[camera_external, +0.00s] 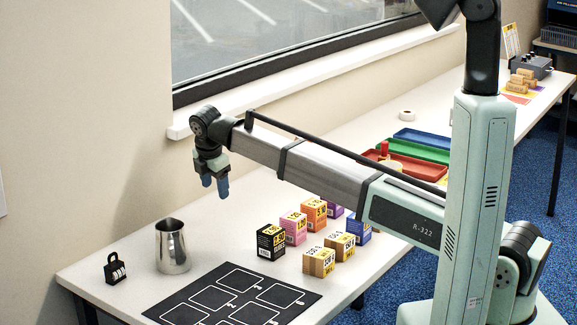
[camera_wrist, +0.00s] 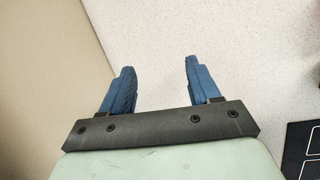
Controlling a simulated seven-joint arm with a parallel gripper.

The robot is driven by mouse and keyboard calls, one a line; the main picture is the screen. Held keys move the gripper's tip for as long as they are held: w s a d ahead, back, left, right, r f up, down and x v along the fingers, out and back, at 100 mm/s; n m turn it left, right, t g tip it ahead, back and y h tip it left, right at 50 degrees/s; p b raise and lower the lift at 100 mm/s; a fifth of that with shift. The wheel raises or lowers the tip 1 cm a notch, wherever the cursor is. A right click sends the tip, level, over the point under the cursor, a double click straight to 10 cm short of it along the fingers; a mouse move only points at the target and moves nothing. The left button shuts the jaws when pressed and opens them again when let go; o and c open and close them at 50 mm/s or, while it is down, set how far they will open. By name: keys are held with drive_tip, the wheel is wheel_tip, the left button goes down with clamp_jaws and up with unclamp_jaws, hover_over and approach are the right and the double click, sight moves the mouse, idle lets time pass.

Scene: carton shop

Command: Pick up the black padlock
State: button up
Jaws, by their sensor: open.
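The black padlock (camera_external: 116,268) stands at the far left end of the white table in the external view, left of a metal pitcher. It has a black shackle and light number wheels on its side. My gripper (camera_external: 216,187) hangs above the table, up and to the right of the padlock and well apart from it. In the wrist view my gripper (camera_wrist: 158,72) shows two blue fingers spread apart with nothing between them. The padlock does not show in the wrist view.
The steel pitcher (camera_external: 173,247) stands right of the padlock. A black mat with white outlines (camera_external: 200,300) lies in front. Several small cartons (camera_external: 271,242) stand near the middle. Coloured trays (camera_external: 424,147) lie farther back. The wall (camera_external: 80,130) rises behind the table.

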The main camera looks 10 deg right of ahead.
drive_tip(key=s+a+r+n+g+y, duration=0.1)
drive_tip(key=s+a+r+g, duration=0.15)
drive_tip(key=s+a, duration=1.25)
wheel_tip(320, 180, up, 4)
drive_tip(key=n, duration=0.2)
hover_over(114, 264)
drive_tip(key=shift+d+r+g, duration=0.1)
drive_tip(key=shift+r+g, duration=0.1)
drive_tip(key=shift+g, duration=0.25)
wheel_tip(114, 264, down, 14)
drive_tip(key=shift+r, duration=0.1)
drive_tip(key=shift+c, duration=0.2)
